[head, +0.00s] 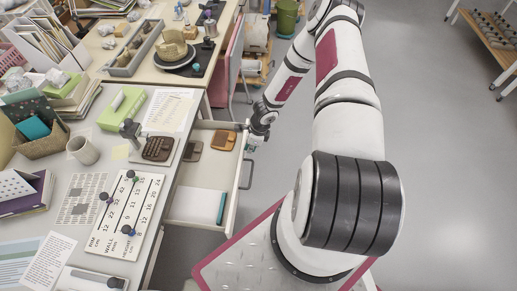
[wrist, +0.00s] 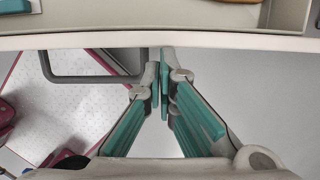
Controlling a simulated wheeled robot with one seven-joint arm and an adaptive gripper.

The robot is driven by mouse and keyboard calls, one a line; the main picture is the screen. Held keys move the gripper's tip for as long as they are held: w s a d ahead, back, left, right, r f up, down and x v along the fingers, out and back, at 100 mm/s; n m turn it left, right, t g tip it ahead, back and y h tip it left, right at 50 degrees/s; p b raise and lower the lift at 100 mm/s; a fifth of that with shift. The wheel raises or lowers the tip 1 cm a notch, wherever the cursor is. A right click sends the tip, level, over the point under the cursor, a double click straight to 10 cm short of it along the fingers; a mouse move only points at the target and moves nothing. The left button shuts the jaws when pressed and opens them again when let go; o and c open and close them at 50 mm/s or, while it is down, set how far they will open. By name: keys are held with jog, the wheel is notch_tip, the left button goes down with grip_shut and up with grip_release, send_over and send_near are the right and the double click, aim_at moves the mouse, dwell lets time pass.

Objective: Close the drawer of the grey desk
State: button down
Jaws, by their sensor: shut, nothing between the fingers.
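The drawer (head: 232,192) of the grey desk (head: 160,215) stands open, pulled out to the right. It holds brown flat pieces (head: 222,140), a white sheet (head: 193,204) and a teal strip (head: 221,208). Its grey bar handle (head: 247,174) is on the front panel; the handle also shows in the wrist view (wrist: 90,79). My gripper (head: 250,146) is outside the drawer front, near its far end. In the wrist view my gripper's teal fingers (wrist: 164,52) are together and empty, close to the pale drawer front (wrist: 230,41), beside the handle. Whether they touch it, I cannot tell.
The desk top carries a white marked board (head: 124,214), a mug (head: 83,150), a basket (head: 45,140) and papers. Another table (head: 205,55) with a tray stands behind. Open grey floor (head: 440,150) lies to the right. A wooden shelf (head: 490,45) is at far right.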

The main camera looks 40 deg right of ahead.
jog(key=w+a+b, duration=0.3)
jog(key=w+a, duration=0.3)
jog(key=w+a+b, duration=0.4)
jog(key=w+a, duration=0.2)
jog(key=w, duration=0.1)
jog(key=shift+w+a+f, duration=0.1)
jog(key=shift+a+f, duration=0.05)
jog(key=shift+a, duration=0.25)
jog(key=shift+w+a+b, duration=0.55)
jog(key=shift+w+a, duration=0.05)
jog(key=shift+a, duration=0.1)
